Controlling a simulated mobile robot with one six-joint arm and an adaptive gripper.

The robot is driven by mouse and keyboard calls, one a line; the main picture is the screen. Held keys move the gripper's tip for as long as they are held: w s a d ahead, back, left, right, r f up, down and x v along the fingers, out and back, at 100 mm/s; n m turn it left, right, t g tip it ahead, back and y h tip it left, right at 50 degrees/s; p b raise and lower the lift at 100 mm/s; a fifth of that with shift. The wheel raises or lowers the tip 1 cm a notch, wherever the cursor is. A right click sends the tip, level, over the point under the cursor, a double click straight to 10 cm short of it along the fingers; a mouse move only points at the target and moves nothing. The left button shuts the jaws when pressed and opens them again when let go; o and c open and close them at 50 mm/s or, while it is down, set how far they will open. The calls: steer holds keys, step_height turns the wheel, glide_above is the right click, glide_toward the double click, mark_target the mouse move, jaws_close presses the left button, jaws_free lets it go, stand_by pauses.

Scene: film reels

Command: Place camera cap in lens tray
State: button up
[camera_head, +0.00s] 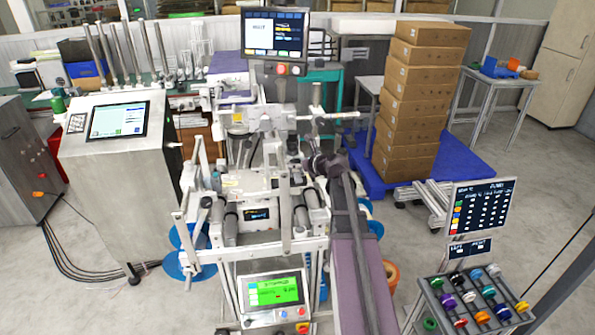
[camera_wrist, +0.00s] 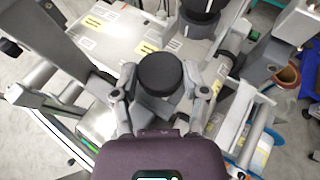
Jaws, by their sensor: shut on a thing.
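The camera cap (camera_wrist: 160,72) is a round black disc in the middle of the wrist view. My gripper (camera_wrist: 160,88) is shut on it, with one finger on each side. The cap is above a machine with a pale flat top (camera_wrist: 105,42) bearing yellow labels; the gap below it cannot be judged. In the head view my dark wrist (camera_head: 326,163) is over the right side of this machine. The fingers and cap are too small to make out there. I cannot pick out a lens tray with certainty in either view.
Metal rollers and frame bars (camera_head: 230,222) crowd the machine. A console (camera_head: 118,150) with a screen stands left. Stacked cardboard boxes (camera_head: 410,100) stand on a blue pallet behind right. A rack of coloured spools (camera_head: 470,302) is at the lower right. Floor between boxes and rack is partly clear.

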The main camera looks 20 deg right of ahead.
steer(key=shift+f+b, duration=0.5)
steer(key=shift+f, duration=0.3)
steer(key=shift+f, duration=0.2)
steer(key=o, duration=0.9)
steer(key=shift+r, duration=0.15)
steer(key=shift+r, duration=0.1)
steer(key=shift+s+d+r, duration=0.1)
steer(key=shift+s+r, duration=0.05)
steer(key=shift+s, duration=0.15)
steer(key=shift+p+v, duration=2.35)
steer(key=shift+v, duration=3.3)
